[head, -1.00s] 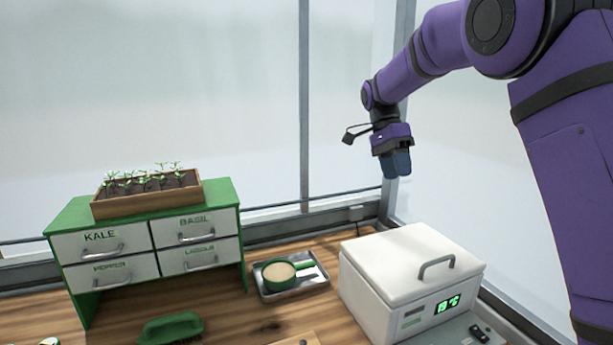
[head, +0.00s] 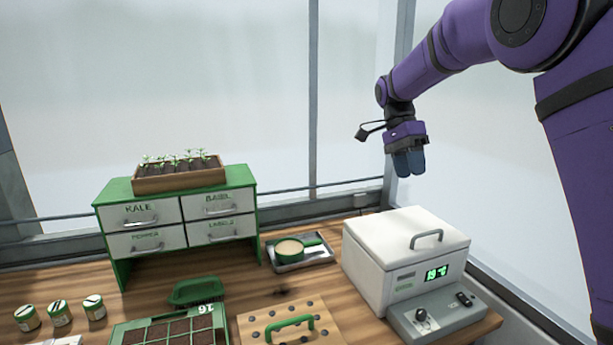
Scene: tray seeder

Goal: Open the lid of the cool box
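The cool box (head: 366,272) is a white box with a green lit display on its front, at the right of the bench in the head view. Its lid (head: 388,235) is shut and carries a grey bar handle (head: 426,238) near the front edge. My gripper (head: 409,163) hangs in the air above the back of the cool box, pointing down and apart from the lid. Its blue-grey fingers show close together, and whether there is a gap between them is hard to tell. I see nothing held in it.
A grey control box (head: 440,312) stands before the cool box. A metal tray (head: 299,255) with a green scoop lies left of it. A green drawer cabinet (head: 123,188) bears a seedling box (head: 180,180). A seed tray (head: 124,335) and a wooden board (head: 253,328) lie in front.

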